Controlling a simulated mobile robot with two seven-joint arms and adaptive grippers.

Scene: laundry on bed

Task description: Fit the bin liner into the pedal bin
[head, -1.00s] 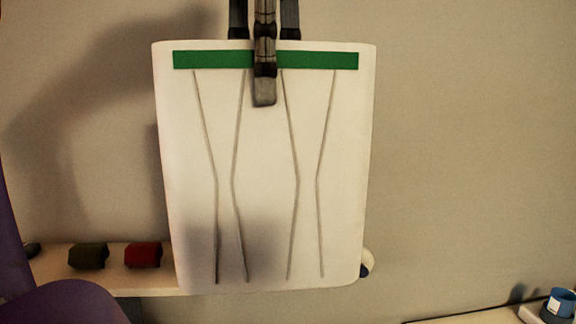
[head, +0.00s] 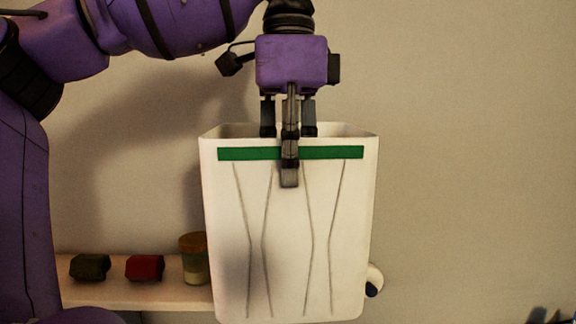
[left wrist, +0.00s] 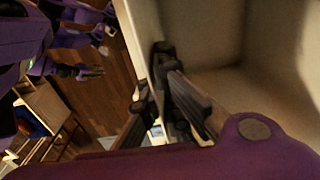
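The white bin liner (head: 225,225) looks like an open-topped box with a green band and thin crease lines. It hangs upright in the middle of the head view. My left gripper (head: 290,150) is shut on the middle of its near rim, with one finger outside over the green band and the others inside. The liner's pale inside shows in the left wrist view (left wrist: 220,35). Small dark fingers on a purple arm, apparently my right gripper (left wrist: 90,72), show there, too small to judge. I cannot make out the pedal bin.
A pale shelf (head: 130,292) behind the liner carries a dark green roll (head: 90,267), a red roll (head: 145,267) and a jar (head: 194,258). A round white-and-navy thing (head: 374,281) shows beside the liner. The wall area at right is clear. Wooden floor (left wrist: 95,55) shows below.

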